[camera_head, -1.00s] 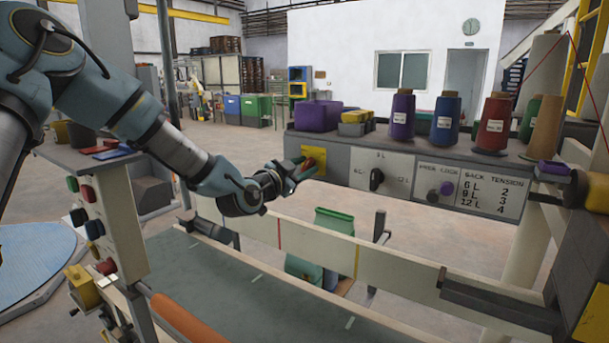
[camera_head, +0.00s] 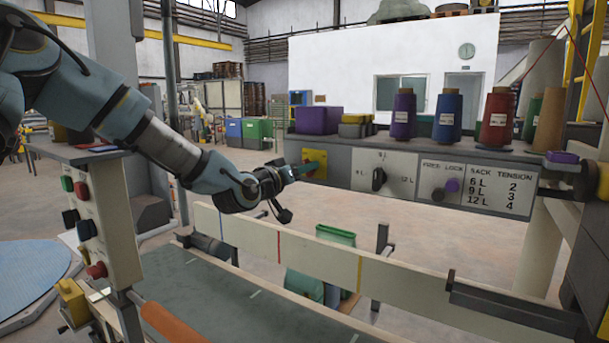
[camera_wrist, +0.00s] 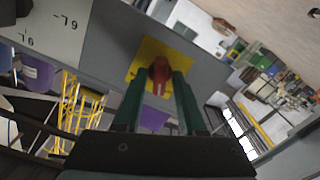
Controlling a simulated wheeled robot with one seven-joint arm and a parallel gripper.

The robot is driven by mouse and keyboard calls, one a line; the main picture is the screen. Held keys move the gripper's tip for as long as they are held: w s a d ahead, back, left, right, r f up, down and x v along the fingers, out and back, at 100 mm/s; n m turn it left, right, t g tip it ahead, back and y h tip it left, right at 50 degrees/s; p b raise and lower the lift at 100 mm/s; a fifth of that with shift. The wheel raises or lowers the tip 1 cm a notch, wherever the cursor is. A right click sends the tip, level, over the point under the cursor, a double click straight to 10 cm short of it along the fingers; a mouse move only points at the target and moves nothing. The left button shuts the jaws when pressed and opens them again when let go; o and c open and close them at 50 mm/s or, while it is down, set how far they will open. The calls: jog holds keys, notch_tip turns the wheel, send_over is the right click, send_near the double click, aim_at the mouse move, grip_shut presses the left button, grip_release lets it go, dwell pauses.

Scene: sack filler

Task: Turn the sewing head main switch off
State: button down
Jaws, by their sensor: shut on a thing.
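The main switch is a red knob (camera_wrist: 159,72) on a yellow plate (camera_wrist: 141,50) at the left end of the grey control panel. In the head view the yellow plate (camera_head: 317,160) shows, but the knob is mostly hidden by my gripper (camera_head: 304,169). In the wrist view my gripper (camera_wrist: 157,88) has its two green fingers shut on the red knob, one on each side. The knob's exact setting is hard to read.
Thread spools and a purple bin (camera_head: 318,120) stand on the shelf above. A pale rail (camera_head: 300,250) runs below my gripper.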

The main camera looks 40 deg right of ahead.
jog(key=shift+f+n+b, duration=0.1)
jog(key=shift+n+b, duration=0.3)
jog(key=shift+n, duration=1.8)
jog(key=c, duration=0.8)
grip_release()
jog(key=shift+a, duration=0.1)
jog(key=b+v, duration=0.2)
jog(key=v, duration=0.8)
jog(key=shift+a, duration=0.3)
